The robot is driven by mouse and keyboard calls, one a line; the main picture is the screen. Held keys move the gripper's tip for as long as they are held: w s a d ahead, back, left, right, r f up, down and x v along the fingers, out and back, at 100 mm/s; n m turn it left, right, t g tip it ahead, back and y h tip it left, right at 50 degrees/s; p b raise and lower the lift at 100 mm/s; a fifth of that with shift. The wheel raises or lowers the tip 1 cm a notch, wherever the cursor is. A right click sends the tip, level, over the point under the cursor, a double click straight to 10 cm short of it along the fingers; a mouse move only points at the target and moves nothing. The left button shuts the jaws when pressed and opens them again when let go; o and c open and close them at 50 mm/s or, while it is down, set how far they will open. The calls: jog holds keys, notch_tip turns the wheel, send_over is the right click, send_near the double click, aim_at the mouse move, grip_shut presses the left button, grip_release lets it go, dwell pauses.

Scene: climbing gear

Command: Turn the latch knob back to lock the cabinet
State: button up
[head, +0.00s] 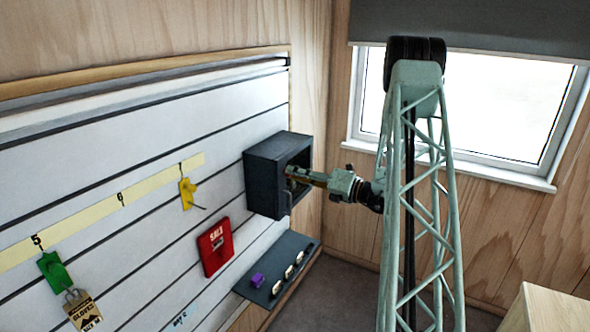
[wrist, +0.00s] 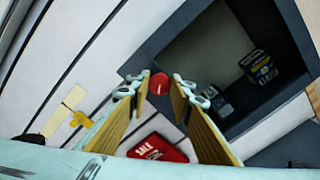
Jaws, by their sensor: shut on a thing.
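The dark grey cabinet (head: 262,178) hangs on the white slatted wall. In the wrist view its box (wrist: 190,32) fills the upper right and I can see into it. The red latch knob (wrist: 159,84) sits between my fingertips at the cabinet's left edge. My gripper (head: 291,172) reaches in from the right at the cabinet's front. In the wrist view its two yellow-padded fingers are on either side of the knob, shut on it. The knob is hidden in the head view, and its turn angle cannot be told.
Inside the cabinet is a small dark box (wrist: 258,66) with other small items. A red SALE sign (head: 214,247) and a yellow holder (head: 187,194) hang to the left. A dark shelf (head: 262,292) below carries a purple piece (head: 257,280) and several pale pieces.

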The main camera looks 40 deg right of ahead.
jog(key=shift+m+p, duration=3.4)
jog(key=shift+m, duration=0.4)
jog(key=shift+f, duration=0.1)
jog(key=o, duration=0.8)
jog(key=shift+o, duration=0.2)
jog(key=shift+s+d, duration=0.1)
jog(key=v, duration=1.1)
jog(key=shift+s, duration=0.4)
jog(key=shift+d, duration=0.1)
